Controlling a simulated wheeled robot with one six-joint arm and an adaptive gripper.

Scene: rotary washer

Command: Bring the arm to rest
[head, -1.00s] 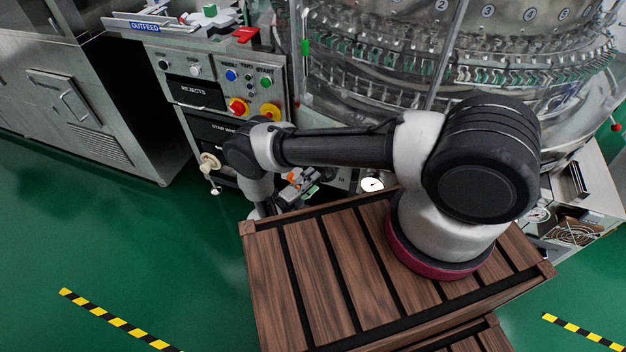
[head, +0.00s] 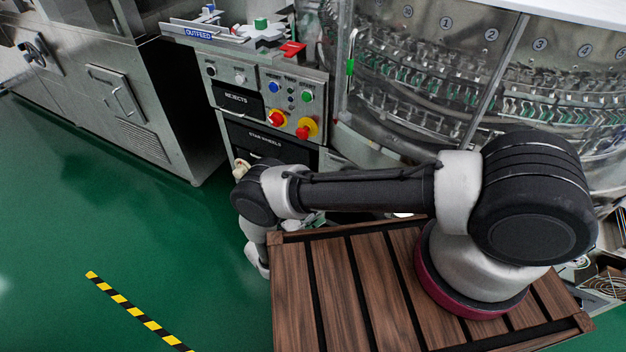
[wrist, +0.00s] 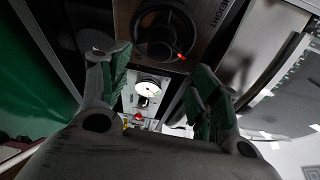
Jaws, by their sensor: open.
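My arm reaches left across the head view from its maroon-ringed base on my wooden-slatted deck, and its elbow bends down at the left end. My gripper (wrist: 160,90) shows in the wrist view with its two green-padded fingers spread wide apart. Nothing is between the fingers. Beyond them the wrist view shows a black handwheel (wrist: 165,30) with a red-tipped knob and a white round dial (wrist: 152,86).
The control panel (head: 262,92) with yellow-and-red knobs, the rejects drawer (head: 236,99) and the star wheels drawer (head: 265,139) stand close behind the arm. The round washer (head: 440,80) rises behind at the right. Green floor (head: 140,225) is open at the left.

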